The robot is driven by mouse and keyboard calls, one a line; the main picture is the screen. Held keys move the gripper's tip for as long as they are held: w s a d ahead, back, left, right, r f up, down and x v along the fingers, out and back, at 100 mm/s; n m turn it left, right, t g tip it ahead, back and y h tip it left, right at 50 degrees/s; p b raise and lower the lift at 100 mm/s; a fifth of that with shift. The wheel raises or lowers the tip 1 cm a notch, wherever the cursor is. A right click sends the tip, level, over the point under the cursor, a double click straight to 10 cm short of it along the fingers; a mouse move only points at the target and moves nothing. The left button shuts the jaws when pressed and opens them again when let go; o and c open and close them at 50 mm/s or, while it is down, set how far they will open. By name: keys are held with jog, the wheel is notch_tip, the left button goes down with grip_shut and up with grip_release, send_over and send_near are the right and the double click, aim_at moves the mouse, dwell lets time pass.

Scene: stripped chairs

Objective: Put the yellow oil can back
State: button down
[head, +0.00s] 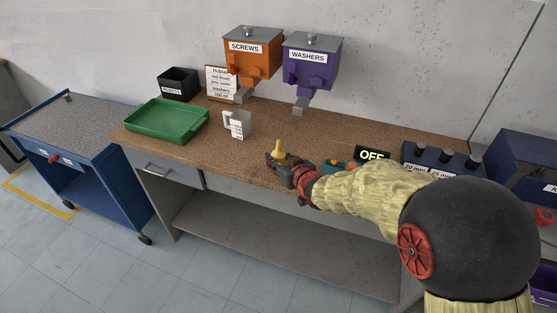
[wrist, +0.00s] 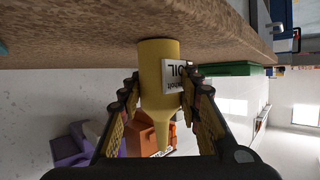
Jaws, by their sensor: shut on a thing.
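The yellow oil can (head: 279,149) is at the front part of the brown workbench (head: 240,165), in the middle of the head view. In the wrist view the can (wrist: 157,62) appears upside down with its spout pointing down the picture and its white "OIL" label facing right. My gripper (head: 280,163) has its fingers on both sides of the can, and in the wrist view the fingers (wrist: 160,95) are closed around its body. The can's base meets or nearly meets the bench surface; I cannot tell whether it is touching.
Orange screws (head: 252,55) and purple washers (head: 310,62) dispensers hang behind.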

jog(key=shift+f, duration=0.2)
jog(key=c, duration=1.3)
grip_release()
jog(key=shift+o, duration=0.2)
